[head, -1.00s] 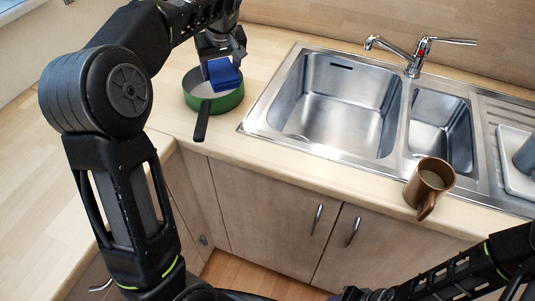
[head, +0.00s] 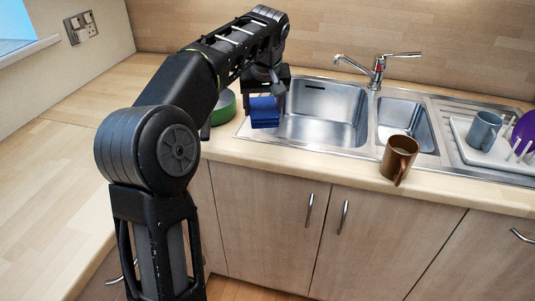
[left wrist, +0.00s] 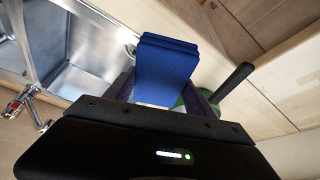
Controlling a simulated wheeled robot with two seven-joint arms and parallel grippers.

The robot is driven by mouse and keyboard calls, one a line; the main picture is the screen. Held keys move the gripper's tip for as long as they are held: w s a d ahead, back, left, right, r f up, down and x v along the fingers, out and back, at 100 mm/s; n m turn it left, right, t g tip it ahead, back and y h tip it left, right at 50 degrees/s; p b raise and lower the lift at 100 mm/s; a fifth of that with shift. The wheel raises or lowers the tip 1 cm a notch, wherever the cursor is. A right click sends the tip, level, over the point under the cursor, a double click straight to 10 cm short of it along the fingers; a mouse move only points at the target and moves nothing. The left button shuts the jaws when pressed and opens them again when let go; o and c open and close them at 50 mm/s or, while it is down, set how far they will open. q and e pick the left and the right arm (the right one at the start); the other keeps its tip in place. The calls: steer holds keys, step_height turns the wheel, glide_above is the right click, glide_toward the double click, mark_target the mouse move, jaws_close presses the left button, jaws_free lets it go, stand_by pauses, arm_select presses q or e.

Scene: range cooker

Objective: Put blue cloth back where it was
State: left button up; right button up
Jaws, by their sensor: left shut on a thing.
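The blue cloth (head: 265,112) is a folded block in the jaws of my left gripper (head: 266,92). The gripper is shut on it and holds it over the left edge of the sink (head: 322,108), beside the green pan (head: 222,108). The left wrist view shows the cloth (left wrist: 166,66) between the two fingers, with part of the pan (left wrist: 205,100) and its dark handle behind it. My arm hides part of the pan in the head view. My right gripper is not in view.
A brown mug (head: 398,158) stands on the counter in front of the sink. The tap (head: 376,70) rises behind the sink. A grey-blue mug (head: 483,129) stands on a white rack (head: 465,140) at the right. The counter at the left (head: 75,135) is clear.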

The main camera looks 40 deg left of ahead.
arm_select(q)
steer(key=shift+s+d, duration=0.1)
step_height(320, 180, down, 5)
steer(key=shift+f+b, duration=0.1)
steer(key=shift+b, duration=0.2)
steer(key=shift+f, duration=0.45)
steer(key=shift+f, duration=1.9)
